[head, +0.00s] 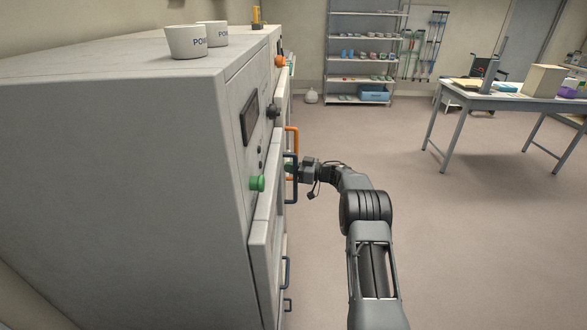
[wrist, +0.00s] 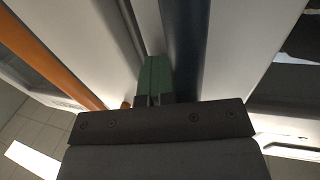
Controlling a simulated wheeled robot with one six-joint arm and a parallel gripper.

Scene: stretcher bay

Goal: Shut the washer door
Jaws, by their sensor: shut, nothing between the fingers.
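A pale grey machine (head: 130,190) fills the left of the head view; no label confirms that it is the washer. Its front door (head: 264,240) has a dark blue bar handle (head: 291,190). The door's near edge stands out from the body, but I cannot tell how wide any gap is. My gripper (head: 290,168) is at the upper part of this handle, partly hidden behind it. In the wrist view the green fingertips (wrist: 154,72) are together and empty, beside the dark blue bar (wrist: 184,50). Contact with the door is unclear.
An orange handle (head: 293,140) is just beyond, also at left in the wrist view (wrist: 50,50). White pots (head: 186,42) stand on top. A table (head: 490,97) is at right; the floor between is clear.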

